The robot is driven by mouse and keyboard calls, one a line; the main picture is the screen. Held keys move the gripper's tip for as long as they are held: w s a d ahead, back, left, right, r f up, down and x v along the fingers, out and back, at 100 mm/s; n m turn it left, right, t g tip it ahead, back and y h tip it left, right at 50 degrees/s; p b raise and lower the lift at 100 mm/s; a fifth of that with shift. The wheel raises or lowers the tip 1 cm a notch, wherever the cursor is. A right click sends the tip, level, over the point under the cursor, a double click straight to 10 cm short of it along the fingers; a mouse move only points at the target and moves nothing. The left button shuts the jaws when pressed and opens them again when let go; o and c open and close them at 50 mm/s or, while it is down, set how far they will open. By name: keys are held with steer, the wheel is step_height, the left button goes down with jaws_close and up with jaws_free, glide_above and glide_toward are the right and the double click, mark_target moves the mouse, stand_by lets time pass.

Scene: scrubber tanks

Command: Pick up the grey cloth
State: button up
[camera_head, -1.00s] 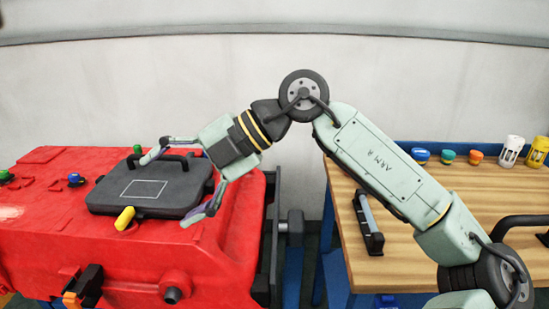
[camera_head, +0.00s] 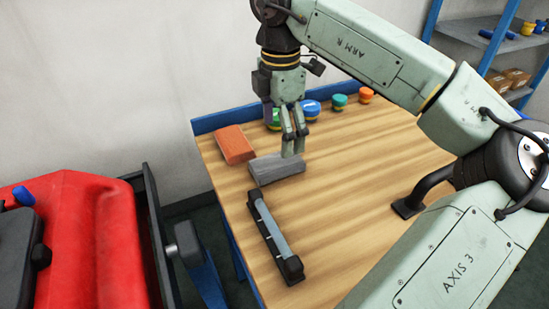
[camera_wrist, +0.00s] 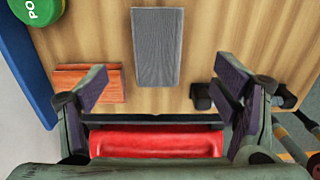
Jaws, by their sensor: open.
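The grey cloth (camera_head: 276,170), a flat folded block, lies on the wooden bench top (camera_head: 350,205). In the wrist view the grey cloth (camera_wrist: 158,48) lies ahead of the fingers, near the middle between left and right. My gripper (camera_head: 293,146) points down over the bench, its tips overlapping the back right part of the cloth in the head view. In the wrist view my gripper (camera_wrist: 162,82) has its fingers spread wide with nothing between them. I see no contact with the cloth.
An orange-red block (camera_head: 234,144) lies left of the cloth. A grey bar with black ends (camera_head: 270,235) lies in front. Coloured lids (camera_head: 339,102) line the back edge. A black handle (camera_head: 425,192) stands right. The red machine (camera_head: 85,235) is left, across a gap.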

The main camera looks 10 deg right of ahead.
mark_target(277, 161)
steer(key=f, duration=0.2)
steer(key=f+p, duration=0.1)
steer(key=f, duration=0.2)
steer(key=f+p, duration=0.1)
steer(key=f, duration=0.1)
steer(key=shift+w+a+f, duration=0.15)
steer(key=shift+a+f, duration=0.1)
steer(key=shift+f, duration=0.05)
steer(key=shift+c, duration=0.2)
steer(key=c, duration=1.1)
